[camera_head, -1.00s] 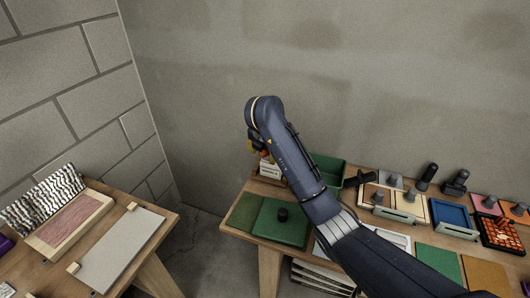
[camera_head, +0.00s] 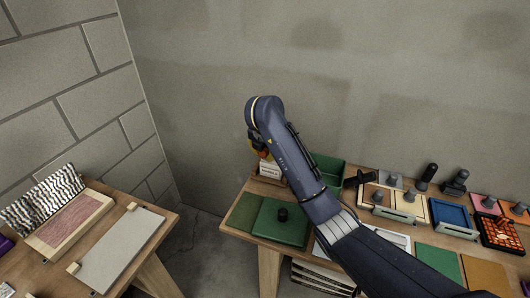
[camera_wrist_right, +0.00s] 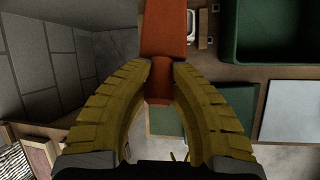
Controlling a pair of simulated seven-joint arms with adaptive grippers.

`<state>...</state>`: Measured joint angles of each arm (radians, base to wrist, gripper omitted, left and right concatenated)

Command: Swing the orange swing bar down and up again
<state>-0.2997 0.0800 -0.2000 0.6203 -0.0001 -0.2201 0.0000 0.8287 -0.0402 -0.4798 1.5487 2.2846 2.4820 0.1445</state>
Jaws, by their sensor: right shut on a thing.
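The orange swing bar (camera_wrist_right: 165,35) shows in the right wrist view, running from the top edge down to between the yellow fingers. My right gripper (camera_wrist_right: 161,80) is shut on its near end. In the head view my right gripper (camera_head: 262,153) is mostly hidden behind my own arm, and only a little of the orange bar shows beside it. A white block (camera_head: 269,170) sits on the table just below the gripper. My left gripper is in neither view.
Several stamps and a blue tray (camera_head: 453,216) lie farther right. A second table (camera_head: 150,262) stands at left, across a gap.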

